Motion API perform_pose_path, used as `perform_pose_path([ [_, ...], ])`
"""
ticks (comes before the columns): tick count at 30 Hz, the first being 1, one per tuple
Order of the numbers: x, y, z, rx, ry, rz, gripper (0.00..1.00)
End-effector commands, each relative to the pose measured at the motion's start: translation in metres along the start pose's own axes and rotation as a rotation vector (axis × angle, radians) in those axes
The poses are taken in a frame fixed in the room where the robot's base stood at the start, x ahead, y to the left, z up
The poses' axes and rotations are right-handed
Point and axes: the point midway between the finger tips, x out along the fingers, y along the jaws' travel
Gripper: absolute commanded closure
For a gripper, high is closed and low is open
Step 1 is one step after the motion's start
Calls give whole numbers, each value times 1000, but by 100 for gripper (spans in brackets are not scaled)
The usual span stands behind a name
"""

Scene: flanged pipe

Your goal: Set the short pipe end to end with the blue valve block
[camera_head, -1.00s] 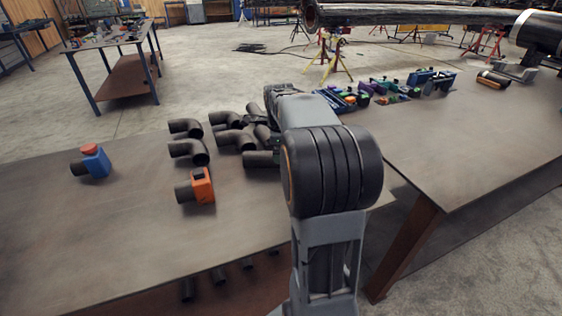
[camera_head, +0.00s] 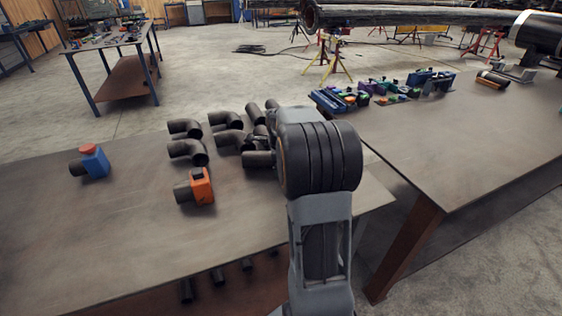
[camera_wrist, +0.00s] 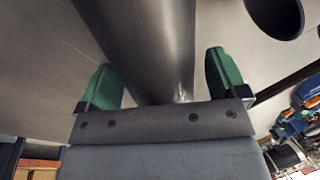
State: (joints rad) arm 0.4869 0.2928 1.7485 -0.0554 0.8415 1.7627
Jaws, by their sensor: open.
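The blue valve block (camera_head: 95,163) stands on the left of the near table, with a red knob on top and a dark pipe stub on its left side. My gripper (camera_wrist: 163,82) is open in the wrist view, its green fingertips on either side of a dark grey pipe (camera_wrist: 145,35). A gap shows beside the left finger; contact on the right is unclear. In the head view my arm hides most of the gripper. Dark short straight-looking pipes (camera_head: 257,113) lie near it, partly covered; I cannot tell which one is between the fingers.
Several dark elbows (camera_head: 188,151) lie left of my arm. An orange valve block (camera_head: 201,187) stands in front of them. Another pipe's open end (camera_wrist: 278,14) is close to the right finger. Colored parts (camera_head: 360,95) sit on the right table. The near table's front left is clear.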

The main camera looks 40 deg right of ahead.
Motion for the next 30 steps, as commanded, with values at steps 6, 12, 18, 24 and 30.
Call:
perform_pose_path([
  [6, 0, 0, 0, 0, 0, 0, 9],
  [12, 1, 0, 0, 0, 0, 0, 9],
  [18, 4, 1, 0, 0, 0, 1, 9],
  [24, 5, 1, 0, 0, 0, 1, 9],
  [30, 4, 1, 0, 0, 0, 1, 12],
])
